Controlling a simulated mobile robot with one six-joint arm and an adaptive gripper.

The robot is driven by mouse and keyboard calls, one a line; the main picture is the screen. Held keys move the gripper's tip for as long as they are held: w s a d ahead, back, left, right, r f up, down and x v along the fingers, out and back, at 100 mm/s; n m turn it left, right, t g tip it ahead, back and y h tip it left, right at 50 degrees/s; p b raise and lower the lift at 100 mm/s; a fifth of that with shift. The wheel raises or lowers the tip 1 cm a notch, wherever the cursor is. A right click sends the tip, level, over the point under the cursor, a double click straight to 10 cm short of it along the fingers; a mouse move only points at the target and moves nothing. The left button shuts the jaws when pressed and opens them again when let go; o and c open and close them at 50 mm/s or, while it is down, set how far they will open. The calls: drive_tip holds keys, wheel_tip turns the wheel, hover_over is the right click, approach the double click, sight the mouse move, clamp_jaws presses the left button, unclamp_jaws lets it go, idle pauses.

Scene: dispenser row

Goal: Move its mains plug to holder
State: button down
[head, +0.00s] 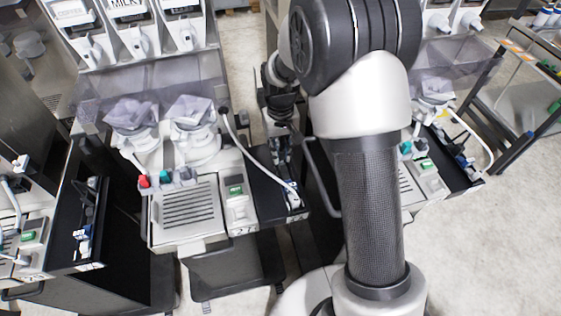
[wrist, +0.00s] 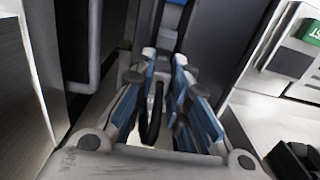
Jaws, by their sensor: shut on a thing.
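My gripper (head: 281,152) points down over the black side shelf (head: 264,195) to the right of the middle dispenser (head: 187,208). In the wrist view its blue-padded fingers (wrist: 170,88) are close together. A dark, cord-like loop (wrist: 152,115) shows between them; the body of the mains plug is hidden by the fingers. A white cable (head: 247,152) curves from the dispenser down to a small white and blue fitting (head: 292,199) at the shelf's front end. I cannot tell which holder or socket the held thing faces.
A control panel with a green label (head: 236,191) borders the shelf on the left. A dark curved handle (head: 322,178) stands close on its right. Another dispenser (head: 425,172) lies farther right, partly behind my arm. A similar black shelf (head: 82,222) is at left.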

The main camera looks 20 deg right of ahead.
drive_tip(key=shift+f, duration=0.5)
idle(0.6)
drive_tip(key=c, duration=1.4)
unclamp_jaws()
drive_tip(key=shift+c, duration=0.2)
drive_tip(key=shift+o, duration=1)
wheel_tip(320, 180, up, 7)
drive_tip(key=p, duration=0.5)
drive_tip(key=shift+r, duration=0.1)
